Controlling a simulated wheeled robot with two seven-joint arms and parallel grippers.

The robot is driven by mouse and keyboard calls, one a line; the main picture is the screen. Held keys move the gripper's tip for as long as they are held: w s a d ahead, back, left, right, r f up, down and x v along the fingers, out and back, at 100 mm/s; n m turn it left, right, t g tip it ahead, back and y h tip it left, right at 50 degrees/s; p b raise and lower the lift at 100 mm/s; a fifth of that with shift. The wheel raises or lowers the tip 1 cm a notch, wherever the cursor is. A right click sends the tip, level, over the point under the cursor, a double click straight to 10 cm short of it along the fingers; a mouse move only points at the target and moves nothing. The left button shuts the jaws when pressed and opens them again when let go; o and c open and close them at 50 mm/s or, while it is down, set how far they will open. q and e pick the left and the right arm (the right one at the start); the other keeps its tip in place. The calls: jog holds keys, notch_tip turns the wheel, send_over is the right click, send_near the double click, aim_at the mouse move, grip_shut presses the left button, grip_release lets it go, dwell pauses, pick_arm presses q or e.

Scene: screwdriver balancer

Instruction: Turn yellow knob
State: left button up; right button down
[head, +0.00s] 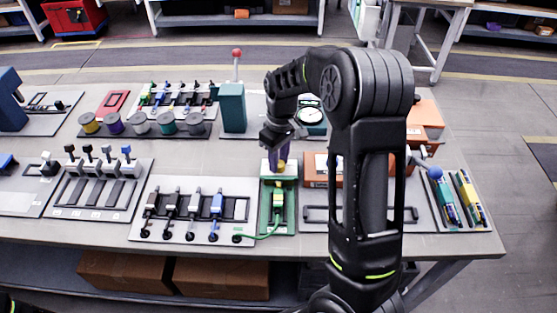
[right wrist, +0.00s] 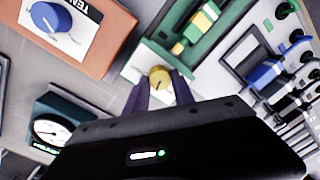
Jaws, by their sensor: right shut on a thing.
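The yellow knob (right wrist: 159,77) sits on a white block at the end of the green fixture (right wrist: 195,30). In the right wrist view it lies between the tips of my right gripper (right wrist: 160,88), which is shut on it. In the head view my right gripper (head: 281,158) reaches down over the white block (head: 268,170), and the knob (head: 281,168) is mostly hidden under the fingers. My left gripper is not in view.
An orange box (right wrist: 90,30) with a blue knob (right wrist: 49,17) stands close by. A round gauge (right wrist: 47,130) is also near. A panel with several plugs (head: 195,215) lies left of the green fixture. My right arm hides part of the table's right side.

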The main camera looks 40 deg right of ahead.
jog(key=m, duration=0.4)
jog(key=shift+m, duration=0.3)
jog(key=m, duration=0.3)
jog(key=shift+d+r+m+t, duration=0.1)
jog(key=shift+m+t, duration=0.2)
jog(key=m+p, duration=0.1)
jog(key=m, duration=0.3)
jog(key=shift+s+m+p, duration=0.1)
jog(key=shift+m+p, duration=0.35)
jog(key=shift+m, duration=1.25)
jog(key=c, duration=1.1)
grip_release()
jog(key=shift+o, duration=0.2)
